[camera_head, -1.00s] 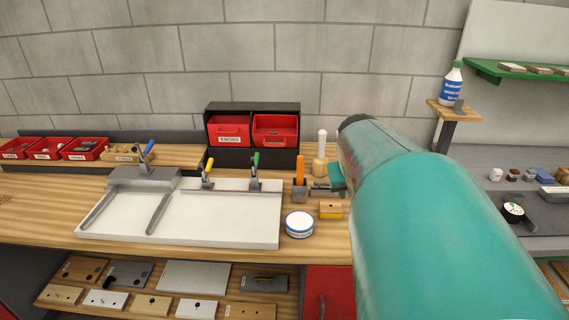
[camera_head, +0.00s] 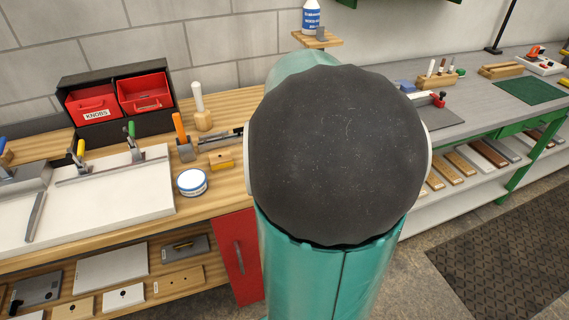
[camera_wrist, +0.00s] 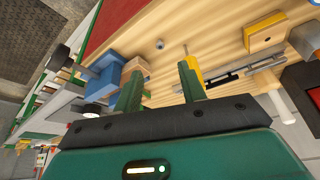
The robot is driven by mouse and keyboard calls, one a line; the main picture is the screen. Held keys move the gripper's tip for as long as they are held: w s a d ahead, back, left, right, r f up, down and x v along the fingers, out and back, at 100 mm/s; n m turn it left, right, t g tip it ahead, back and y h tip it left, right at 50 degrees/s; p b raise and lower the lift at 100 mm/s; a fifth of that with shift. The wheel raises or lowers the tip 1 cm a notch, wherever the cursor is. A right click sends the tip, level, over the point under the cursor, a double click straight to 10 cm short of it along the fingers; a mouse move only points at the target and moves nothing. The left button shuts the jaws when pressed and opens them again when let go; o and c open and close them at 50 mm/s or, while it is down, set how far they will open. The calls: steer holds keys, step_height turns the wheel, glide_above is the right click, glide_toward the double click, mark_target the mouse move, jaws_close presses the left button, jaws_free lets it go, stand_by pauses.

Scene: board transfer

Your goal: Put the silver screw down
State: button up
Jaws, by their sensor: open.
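In the wrist view, a small round silver-grey piece (camera_wrist: 160,44), which looks like the silver screw, sits on the bare wooden bench top. It is just beyond my fingertips and apart from them. My gripper (camera_wrist: 158,72) is open, with its two green fingers spread and nothing between them. In the head view my arm's large black joint hides the gripper and the silver piece.
In the wrist view, a blue block (camera_wrist: 106,78) is left of the fingers. A yellow-handled tool (camera_wrist: 194,68) is close by the right finger. In the head view, a white tub (camera_head: 192,183) and wooden block (camera_head: 222,160) stand on the bench.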

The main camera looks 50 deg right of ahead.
steer(key=x, duration=0.8)
steer(key=shift+d+f, duration=0.15)
steer(key=shift+f, duration=0.1)
steer(key=shift+d+x, duration=0.1)
steer(key=shift+x, duration=1.2)
steer(key=shift+d+x, duration=0.15)
steer(key=shift+x, duration=1.15)
steer(key=shift+w+r, duration=0.1)
jaws_close()
